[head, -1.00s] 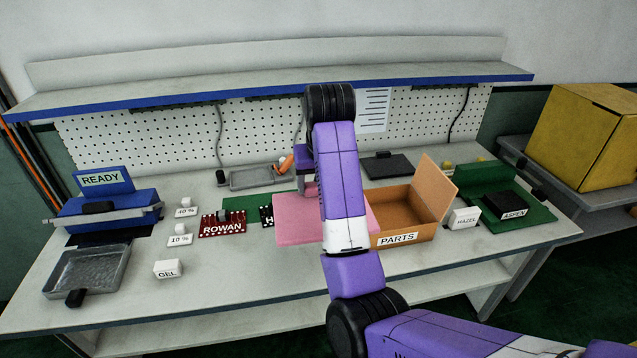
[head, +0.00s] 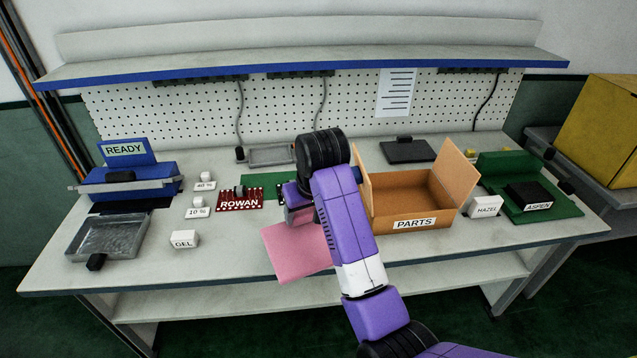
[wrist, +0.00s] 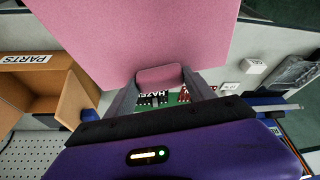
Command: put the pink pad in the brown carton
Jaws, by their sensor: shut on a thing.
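The pink pad (head: 293,252) is a flat sheet tilted at the front of the bench, left of the carton. In the wrist view the pad (wrist: 150,35) fills the upper middle. My gripper (wrist: 162,80) is shut on a raised pink grip on the pad. In the head view my gripper (head: 292,208) is largely hidden behind my purple arm. The brown carton (head: 384,222), labelled PARTS, stands open to the right, with side flaps raised. The wrist view shows part of the carton (wrist: 40,78) at left. The pad is outside it.
The red ROWAN board (head: 240,203) and a green board lie left of my gripper. A blue-edged shelf (head: 300,70) overhangs the back.

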